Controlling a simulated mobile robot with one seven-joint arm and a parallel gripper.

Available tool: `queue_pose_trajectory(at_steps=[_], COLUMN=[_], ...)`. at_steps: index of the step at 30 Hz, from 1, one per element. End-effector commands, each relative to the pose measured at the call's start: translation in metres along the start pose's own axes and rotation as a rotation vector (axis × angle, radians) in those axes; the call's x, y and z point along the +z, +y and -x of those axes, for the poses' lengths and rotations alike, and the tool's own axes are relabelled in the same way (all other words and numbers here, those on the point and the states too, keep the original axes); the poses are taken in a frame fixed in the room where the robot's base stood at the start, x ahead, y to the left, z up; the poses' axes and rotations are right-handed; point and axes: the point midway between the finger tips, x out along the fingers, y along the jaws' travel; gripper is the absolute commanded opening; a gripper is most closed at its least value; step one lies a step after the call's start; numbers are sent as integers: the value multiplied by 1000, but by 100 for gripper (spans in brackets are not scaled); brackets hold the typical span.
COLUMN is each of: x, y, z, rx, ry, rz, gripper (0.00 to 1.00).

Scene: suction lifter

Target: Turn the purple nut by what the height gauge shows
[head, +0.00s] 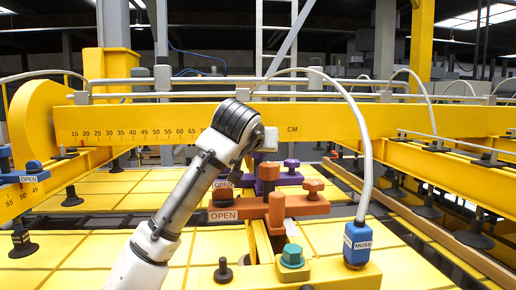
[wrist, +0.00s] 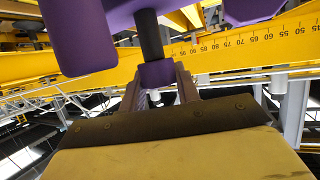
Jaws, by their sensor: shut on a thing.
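In the wrist view, the purple nut (wrist: 157,75) sits at the end of a dark threaded rod (wrist: 151,38), between the two fingers of my gripper (wrist: 159,82). The fingers are shut on it, one on each side. Larger purple parts (wrist: 80,38) flank the rod. In the head view, my arm reaches up and bends at the purple fixture (head: 268,172); the held nut and my fingertips cannot be made out there. A centimetre scale (head: 140,134) is printed on the yellow beam, and it also shows in the wrist view (wrist: 240,42). No clear pointer reading can be made out.
An orange block with knobs (head: 297,205) stands in front of the purple fixture. A teal nut (head: 292,254) is nearer, and a blue valve labelled MOSS (head: 357,243) hangs on a white hose (head: 366,150). Yellow panels (head: 70,245) and dark suction cups (head: 22,243) lie around.

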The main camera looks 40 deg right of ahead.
Motion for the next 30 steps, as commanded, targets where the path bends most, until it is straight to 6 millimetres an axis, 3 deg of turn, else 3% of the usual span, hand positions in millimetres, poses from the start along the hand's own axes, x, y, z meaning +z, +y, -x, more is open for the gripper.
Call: queue_pose_trajectory(at_steps=[11, 30], x=[0, -1], y=[-1, -1], z=[0, 0], rx=[110, 535], ry=[-1, 1], rz=[-40, -217], gripper=[9, 9])
